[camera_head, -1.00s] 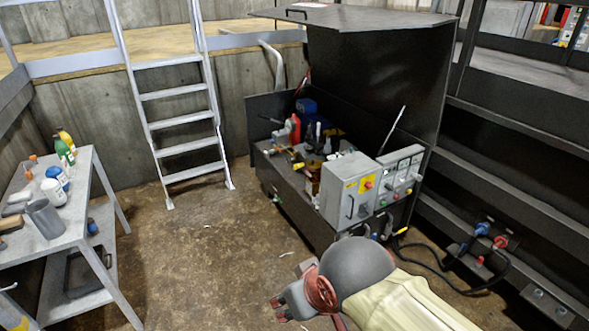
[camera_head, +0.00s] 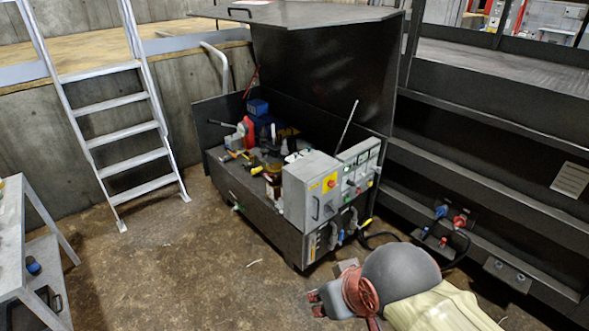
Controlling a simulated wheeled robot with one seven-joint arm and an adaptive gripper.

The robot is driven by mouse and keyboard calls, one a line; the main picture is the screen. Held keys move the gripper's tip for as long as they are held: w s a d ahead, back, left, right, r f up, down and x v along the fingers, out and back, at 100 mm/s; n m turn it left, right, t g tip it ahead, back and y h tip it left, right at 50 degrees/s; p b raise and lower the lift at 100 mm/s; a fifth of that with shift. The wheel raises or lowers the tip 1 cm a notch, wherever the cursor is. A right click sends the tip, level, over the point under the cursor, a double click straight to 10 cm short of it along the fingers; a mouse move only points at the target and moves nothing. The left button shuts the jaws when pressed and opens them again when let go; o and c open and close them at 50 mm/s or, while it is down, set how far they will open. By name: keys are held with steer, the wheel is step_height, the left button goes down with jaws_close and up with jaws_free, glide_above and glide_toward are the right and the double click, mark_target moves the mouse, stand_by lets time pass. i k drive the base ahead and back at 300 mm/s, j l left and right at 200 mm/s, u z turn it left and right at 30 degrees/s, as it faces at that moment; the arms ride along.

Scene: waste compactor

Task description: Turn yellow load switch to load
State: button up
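A grey control cabinet (camera_head: 309,212) stands at the front right corner of the open dark machine. On its right side is a yellow plate with a red knob (camera_head: 330,183), which may be the yellow load switch. A panel with several small buttons and gauges (camera_head: 359,170) adjoins it. A small yellow part (camera_head: 367,222) also shows at the cabinet's lower right. Any lettering and the switch position are too small to read. My gripper (camera_head: 315,304) is low in front of the cabinet, apart from it, with nothing visible in it. Its finger opening is too small to judge.
The machine's lid (camera_head: 325,75) stands open over several tools and parts. A ladder (camera_head: 120,130) leans at the left, near a grey table (camera_head: 40,250). Dark steel framework (camera_head: 480,140) fills the right, with a cable (camera_head: 385,236) near the floor.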

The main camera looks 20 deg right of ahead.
mark_target(256, 171)
steer(key=i+j+z, duration=0.15)
steer(key=i+z, duration=0.3)
steer(key=i+j+z, duration=0.25)
steer(key=z, duration=0.15)
steer(key=i+j+z, duration=0.25)
steer(key=j+z, duration=0.2)
steer(key=i+j, duration=0.2)
steer(key=j, duration=0.15)
steer(key=i+j+z, duration=0.1)
steer(key=j, duration=0.3)
steer(key=i+j, duration=0.25)
steer(key=j, duration=0.15)
steer(key=i+j, duration=0.2)
steer(key=j, duration=0.15)
steer(key=i+j+z, duration=0.1)
steer(key=j, duration=0.3)
steer(key=i+j, duration=0.25)
steer(key=j, duration=0.15)
steer(key=i+j+z, duration=0.1)
steer(key=j, duration=0.3)
steer(key=i+j, duration=0.2)
steer(key=j, duration=0.2)
